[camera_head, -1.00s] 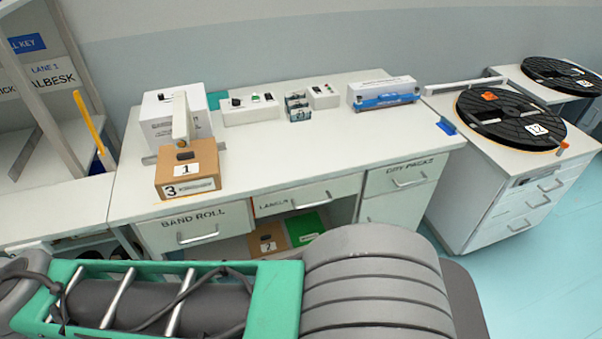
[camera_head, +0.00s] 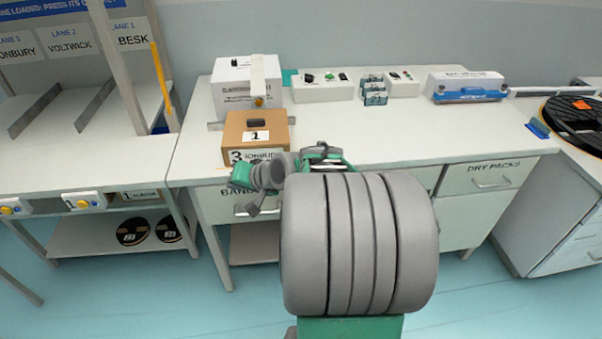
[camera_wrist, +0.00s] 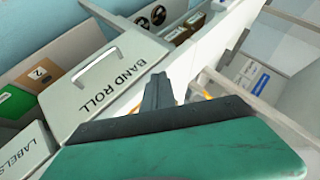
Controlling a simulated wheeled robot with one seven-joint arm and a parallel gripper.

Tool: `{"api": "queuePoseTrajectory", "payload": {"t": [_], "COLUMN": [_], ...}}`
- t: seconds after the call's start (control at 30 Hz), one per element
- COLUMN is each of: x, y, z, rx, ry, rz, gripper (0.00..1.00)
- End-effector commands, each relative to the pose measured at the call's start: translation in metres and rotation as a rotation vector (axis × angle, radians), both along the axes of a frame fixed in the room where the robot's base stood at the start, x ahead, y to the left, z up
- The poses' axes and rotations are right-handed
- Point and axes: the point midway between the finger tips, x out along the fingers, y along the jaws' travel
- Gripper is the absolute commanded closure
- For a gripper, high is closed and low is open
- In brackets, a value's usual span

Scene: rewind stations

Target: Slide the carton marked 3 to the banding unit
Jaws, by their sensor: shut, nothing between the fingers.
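The carton marked 3 (camera_head: 242,138) is a brown box near the front left edge of the white bench in the head view. My gripper (camera_wrist: 158,92) is shut and empty in the wrist view, close to the BAND ROLL drawer (camera_wrist: 105,80) and the bench edge. In the head view my wrist is just in front of the carton; the fingertips are unclear there.
The bench top (camera_head: 400,140) is clear right of the carton. Control boxes (camera_head: 322,88) and a blue-and-white case (camera_head: 467,87) line the back. A lane rack (camera_head: 75,75) stands left. A reel (camera_head: 578,115) lies on the right cabinet.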

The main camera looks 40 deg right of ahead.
Motion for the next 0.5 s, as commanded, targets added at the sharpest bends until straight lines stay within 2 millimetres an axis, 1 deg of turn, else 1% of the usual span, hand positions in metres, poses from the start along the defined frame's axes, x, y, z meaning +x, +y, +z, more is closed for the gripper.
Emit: {"api": "queuePoseTrajectory", "payload": {"t": [0.03,0.07,0.1,0.13,0.17,0.2,0.23,0.3,0.33,0.4,0.47,0.5], "x": [0.003,0.003,-0.001,-0.007,-0.015,-0.028,-0.038,-0.058,-0.064,-0.070,-0.067,-0.062], "y": [-0.049,-0.075,-0.110,-0.135,-0.158,-0.185,-0.202,-0.231,-0.239,-0.248,-0.251,-0.252], "z": [-0.044,-0.051,-0.056,-0.059,-0.061,-0.062,-0.062,-0.061,-0.059,-0.055,-0.053,-0.052], "rx": [0.116,0.188,0.278,0.340,0.397,0.463,0.503,0.574,0.591,0.617,0.621,0.621], "ry": [-0.094,-0.165,-0.259,-0.330,-0.396,-0.477,-0.531,-0.627,-0.654,-0.691,-0.698,-0.697], "rz": [-0.139,-0.216,-0.314,-0.382,-0.444,-0.517,-0.563,-0.640,-0.660,-0.685,-0.688,-0.684], "gripper": [1.00,1.00,1.00,1.00,1.00,1.00,1.00,1.00,1.00,1.00,1.00,1.00]}}
